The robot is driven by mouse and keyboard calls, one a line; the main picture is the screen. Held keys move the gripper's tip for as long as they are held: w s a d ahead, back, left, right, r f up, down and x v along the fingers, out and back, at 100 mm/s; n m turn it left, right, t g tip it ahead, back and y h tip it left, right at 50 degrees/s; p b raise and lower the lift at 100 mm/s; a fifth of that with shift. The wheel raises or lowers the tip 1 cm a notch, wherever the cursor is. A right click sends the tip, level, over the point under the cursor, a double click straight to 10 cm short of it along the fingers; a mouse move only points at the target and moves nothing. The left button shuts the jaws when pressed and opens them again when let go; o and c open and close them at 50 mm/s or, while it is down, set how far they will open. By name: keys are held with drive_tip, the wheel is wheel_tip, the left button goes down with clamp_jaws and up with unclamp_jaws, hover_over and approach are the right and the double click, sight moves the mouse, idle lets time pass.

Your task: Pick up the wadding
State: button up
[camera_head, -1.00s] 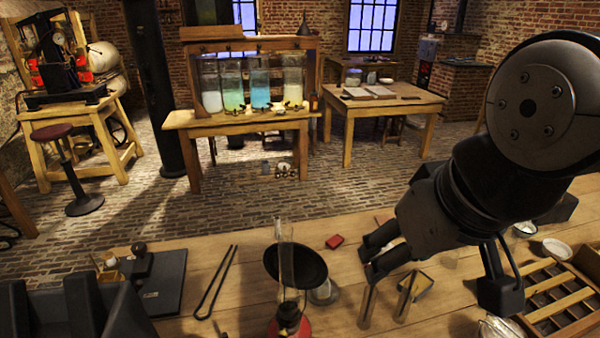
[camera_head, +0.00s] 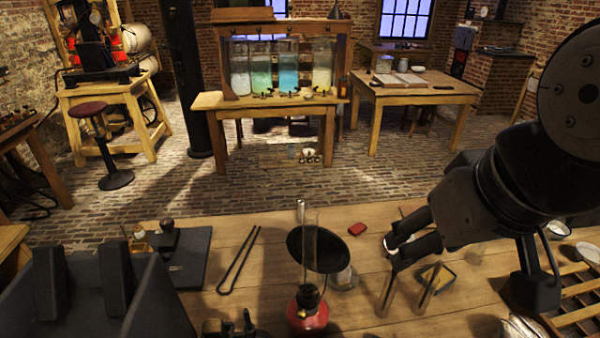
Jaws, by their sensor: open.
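My gripper (camera_head: 394,251) hangs over the bench at right of centre, its dark fingers pointing left and down. It is open, and I see nothing held between the fingers. I cannot make out the wadding for certain. Pale contents show in a small dish (camera_head: 557,230) at the right, but I cannot tell what they are.
A red-based lamp (camera_head: 308,312) with a glass chimney stands before a dark round disc (camera_head: 330,252). A slatted wooden rack (camera_head: 580,315) fills the right corner.

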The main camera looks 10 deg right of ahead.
drive_tip(key=shift+c, duration=0.2)
drive_tip(key=w+a+f+m+g+y+b, duration=0.1)
drive_tip(key=w+f+m+g, duration=0.1)
drive_tip(key=w+f+m, duration=0.7)
drive_tip(key=w+a+f+m+g+y+b, duration=0.15)
drive_tip(key=w+f+m, duration=0.25)
drive_tip(key=w+f, duration=0.55)
drive_tip(key=w+f+m, duration=0.1)
drive_tip(key=w+f, duration=0.1)
drive_tip(key=f, duration=0.3)
drive_tip(key=w+d+f+m+g+h, duration=0.1)
drive_tip(key=w+f+m, duration=0.1)
drive_tip(key=f, duration=0.4)
drive_tip(key=w+d+f+m+h+b, duration=0.1)
drive_tip(key=w+f+m, duration=0.1)
drive_tip(key=w+f, duration=0.2)
drive_tip(key=shift+f+g+h, duration=0.25)
drive_tip(key=shift+f+g, duration=0.1)
drive_tip(key=shift+f, duration=0.5)
drive_tip(key=shift+w+d+f, duration=0.1)
drive_tip(key=shift+w+f, duration=0.05)
drive_tip(key=shift+f, duration=1.15)
drive_tip(key=shift+w+d+f, duration=0.1)
drive_tip(key=shift+f, duration=1.2)
drive_tip(key=c, duration=0.7)
drive_tip(key=shift+r, duration=0.1)
